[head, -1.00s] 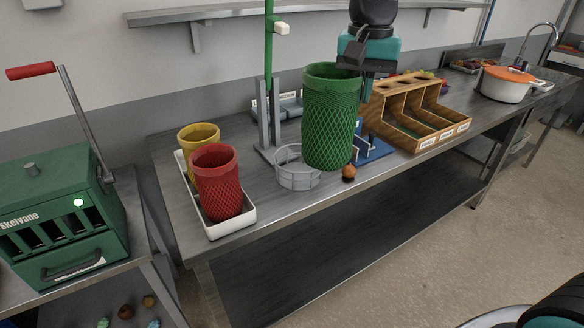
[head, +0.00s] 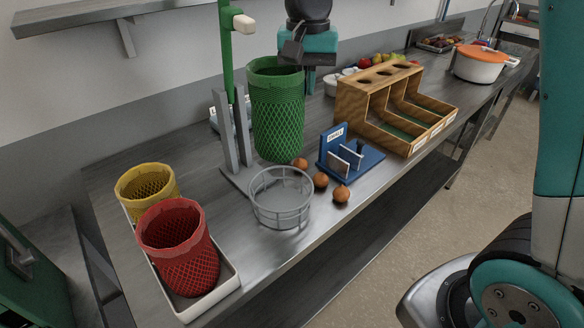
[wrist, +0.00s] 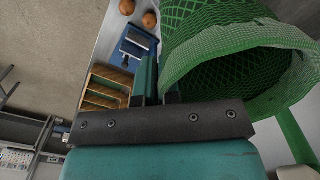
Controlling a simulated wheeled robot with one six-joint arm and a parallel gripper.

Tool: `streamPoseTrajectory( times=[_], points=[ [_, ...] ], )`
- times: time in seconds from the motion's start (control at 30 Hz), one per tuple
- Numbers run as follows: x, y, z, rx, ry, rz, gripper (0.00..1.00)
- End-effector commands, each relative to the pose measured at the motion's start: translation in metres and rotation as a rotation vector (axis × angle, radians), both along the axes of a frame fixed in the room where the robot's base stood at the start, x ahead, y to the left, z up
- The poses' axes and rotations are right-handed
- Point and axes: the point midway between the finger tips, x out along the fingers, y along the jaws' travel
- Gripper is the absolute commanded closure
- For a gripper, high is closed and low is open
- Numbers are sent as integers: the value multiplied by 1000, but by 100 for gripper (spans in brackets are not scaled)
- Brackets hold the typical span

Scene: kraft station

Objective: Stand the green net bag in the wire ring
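The green net bag (head: 277,115) is upright and open at the top, just behind the wire ring in the head view. My gripper (wrist: 160,88) is shut on its rim; the bag's open mouth (wrist: 240,75) fills the right of the wrist view. In the head view the gripper is at the bag's right rear rim, its fingertips largely hidden. The wire ring (head: 281,205) is a round, low grey basket on the bench and looks empty. I cannot tell whether the bag's bottom touches the bench.
A green post (head: 226,60) on a grey stand is left of the bag. Brown onions (head: 320,180) lie right of the ring. A blue stand (head: 350,158) and wooden bin rack (head: 390,105) are farther right. Red (head: 180,255) and yellow (head: 147,187) net bags stand in a white tray (head: 215,290).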

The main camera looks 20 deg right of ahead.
Motion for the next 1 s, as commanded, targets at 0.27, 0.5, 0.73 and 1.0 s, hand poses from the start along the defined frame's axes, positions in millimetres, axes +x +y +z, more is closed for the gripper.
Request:
streamPoseTrajectory(
  times=[0.27, 0.5, 0.73, 1.0],
  points=[
    [-2, -1, -79, -1, 9, -2, 100],
    [0, -2, -122, -1, 3, -3, 100],
    [-1, -3, -148, -1, 5, -4, 100],
    [0, -2, -166, 0, -1, -4, 100]
  ],
)
